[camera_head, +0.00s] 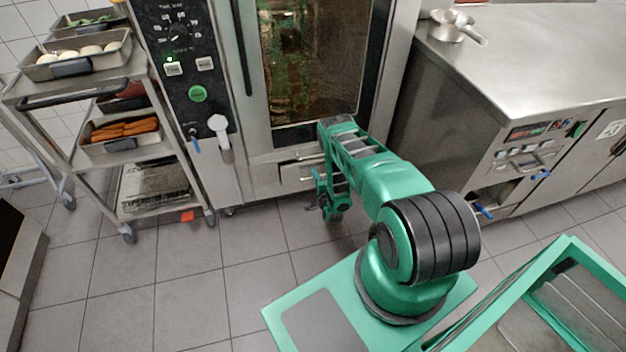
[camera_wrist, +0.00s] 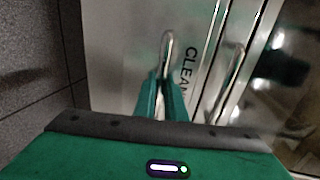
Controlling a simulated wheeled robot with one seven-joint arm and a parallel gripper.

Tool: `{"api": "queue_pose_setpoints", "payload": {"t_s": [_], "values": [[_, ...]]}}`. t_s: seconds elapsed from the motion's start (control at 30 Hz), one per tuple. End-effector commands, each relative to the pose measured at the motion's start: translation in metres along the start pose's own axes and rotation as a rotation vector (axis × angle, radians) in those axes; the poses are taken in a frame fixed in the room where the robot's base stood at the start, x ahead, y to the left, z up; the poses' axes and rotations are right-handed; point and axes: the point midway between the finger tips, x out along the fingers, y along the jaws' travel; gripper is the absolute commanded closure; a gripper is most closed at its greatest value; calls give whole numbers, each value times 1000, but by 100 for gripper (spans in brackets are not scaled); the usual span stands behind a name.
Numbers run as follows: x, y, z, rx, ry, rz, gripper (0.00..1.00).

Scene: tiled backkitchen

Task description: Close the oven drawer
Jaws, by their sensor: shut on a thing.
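The oven (camera_head: 300,70) stands at the back with its glass door shut. The oven drawer (camera_head: 292,178) is a low metal front beneath that door, partly hidden by my arm. How far it stands out is hard to tell. My gripper (camera_head: 322,190) is low in front of the drawer's right part. In the wrist view, the two green fingers of my gripper (camera_wrist: 163,92) are closed around a metal bar handle (camera_wrist: 167,42) on a pale metal front (camera_wrist: 122,45). Lettering reading "CLEAN" is beside the handle.
A metal trolley (camera_head: 75,90) with food trays stands left of the oven. A steel counter (camera_head: 530,65) with a small pan (camera_head: 450,25) on it is at the right. Tiled floor (camera_head: 190,280) is clear in front of the oven.

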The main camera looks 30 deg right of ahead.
Motion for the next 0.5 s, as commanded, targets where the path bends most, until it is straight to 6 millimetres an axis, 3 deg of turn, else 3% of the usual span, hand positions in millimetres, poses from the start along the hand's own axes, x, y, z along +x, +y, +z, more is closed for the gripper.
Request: {"api": "queue_pose_setpoints", "payload": {"t_s": [0.23, 0.5], "values": [[32, -5, 0, 2, 1, 3, 100], [39, -7, 0, 0, -1, 4, 100]]}}
